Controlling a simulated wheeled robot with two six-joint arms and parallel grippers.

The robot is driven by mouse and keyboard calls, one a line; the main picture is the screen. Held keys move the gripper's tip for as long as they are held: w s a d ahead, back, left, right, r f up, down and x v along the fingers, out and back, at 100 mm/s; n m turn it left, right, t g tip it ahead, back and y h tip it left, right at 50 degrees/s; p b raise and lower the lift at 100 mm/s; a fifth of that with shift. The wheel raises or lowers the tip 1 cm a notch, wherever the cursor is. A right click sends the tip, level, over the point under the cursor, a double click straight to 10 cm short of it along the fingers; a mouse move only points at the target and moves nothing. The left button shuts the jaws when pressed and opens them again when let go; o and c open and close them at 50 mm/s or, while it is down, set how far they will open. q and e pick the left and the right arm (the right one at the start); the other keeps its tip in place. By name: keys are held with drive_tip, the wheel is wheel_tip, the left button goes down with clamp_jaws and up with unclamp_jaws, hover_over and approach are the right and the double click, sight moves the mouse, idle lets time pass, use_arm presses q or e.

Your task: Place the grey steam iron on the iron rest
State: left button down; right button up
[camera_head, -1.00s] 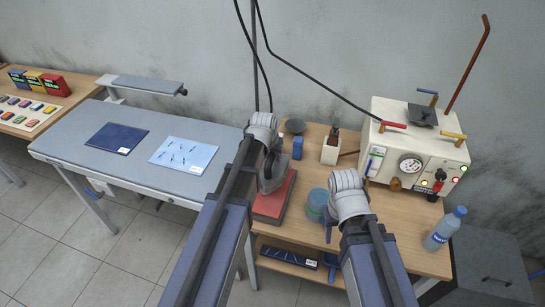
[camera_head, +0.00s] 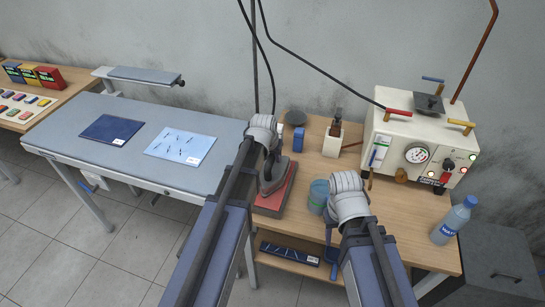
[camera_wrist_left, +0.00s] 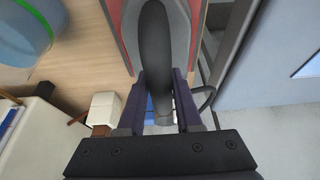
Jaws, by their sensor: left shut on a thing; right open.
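The grey steam iron (camera_head: 268,184) is over the red-topped iron rest (camera_head: 277,202) at the left end of the wooden table. My left gripper (camera_wrist_left: 158,80) is shut on the dark curved handle of the iron, which also shows in the left wrist view (camera_wrist_left: 153,35). Red strips of the rest (camera_wrist_left: 116,12) show on both sides of the iron there. I cannot tell whether the iron's sole touches the rest. In the head view my left wrist hides part of the iron. My right gripper (camera_head: 332,228) is open and empty over the table's front part.
A teal round container (camera_head: 318,194) stands between my grippers. The steam boiler (camera_head: 416,143), a white holder (camera_head: 332,144) and a blue-capped bottle (camera_head: 452,224) are to the right. The blue-grey ironing board (camera_head: 95,153) with two cloths lies left.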

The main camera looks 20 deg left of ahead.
idle(0.3)
use_arm(q)
drive_tip(key=c, duration=0.6)
unclamp_jaws()
drive_tip(key=shift+r, duration=0.1)
drive_tip(key=p+v, duration=1.1)
drive_tip(key=v, duration=0.1)
drive_tip(key=s+d+m+g, duration=0.1)
drive_tip(key=s+d+g, duration=0.1)
drive_tip(key=s+d, duration=0.4)
drive_tip(key=s+d+f+m+g+y, duration=0.1)
drive_tip(key=s+d+m+g, duration=0.1)
drive_tip(key=s+d, duration=0.5)
drive_tip(key=s+g, duration=0.1)
drive_tip(key=s, duration=0.5)
drive_tip(key=shift+s+d+f, duration=0.15)
drive_tip(key=shift+s+f, duration=0.05)
drive_tip(key=shift+s, duration=0.1)
